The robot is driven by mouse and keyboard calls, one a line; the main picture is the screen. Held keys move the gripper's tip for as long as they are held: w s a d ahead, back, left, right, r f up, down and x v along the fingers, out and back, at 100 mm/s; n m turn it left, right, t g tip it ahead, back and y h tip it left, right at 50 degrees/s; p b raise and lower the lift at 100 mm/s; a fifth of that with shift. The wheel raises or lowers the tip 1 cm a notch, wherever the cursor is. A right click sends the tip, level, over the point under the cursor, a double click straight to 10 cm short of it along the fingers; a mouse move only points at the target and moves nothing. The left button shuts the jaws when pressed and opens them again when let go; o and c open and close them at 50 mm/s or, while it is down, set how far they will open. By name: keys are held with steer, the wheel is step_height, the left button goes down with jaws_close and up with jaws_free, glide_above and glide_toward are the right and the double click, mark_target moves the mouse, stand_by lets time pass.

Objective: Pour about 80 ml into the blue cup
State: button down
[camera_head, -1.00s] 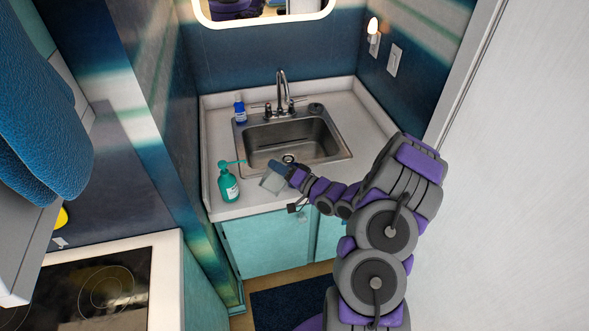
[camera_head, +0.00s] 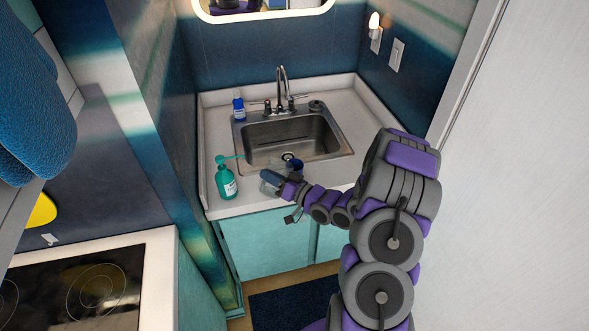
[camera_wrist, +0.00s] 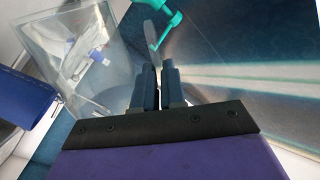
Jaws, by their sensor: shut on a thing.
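My gripper (camera_wrist: 160,90) is shut at a clear, see-through vessel (camera_wrist: 75,50), which fills the upper left of the wrist view. The fingers sit close together at its right side; the exact grip point is hard to make out. In the head view my gripper (camera_head: 273,179) is over the counter's front edge by the sink, with the faint vessel (camera_head: 268,187) around it. A dark blue cup (camera_wrist: 22,95) shows at the left of the wrist view, beside the vessel. A dark blue shape (camera_head: 296,166) beside my gripper in the head view looks like it. Any liquid level cannot be told.
A teal pump bottle (camera_head: 226,180) stands on the counter just left of my gripper. A blue bottle (camera_head: 239,106) stands at the sink's back left. The sink basin (camera_head: 290,138) and faucet (camera_head: 282,88) lie behind. A wall closes the right side.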

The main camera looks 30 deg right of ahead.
steer(key=shift+s+a+f+n+b, duration=0.15)
steer(key=shift+a+f+n+b, duration=0.15)
steer(key=shift+f, duration=0.1)
steer(key=shift+f, duration=0.1)
stand_by(1.0)
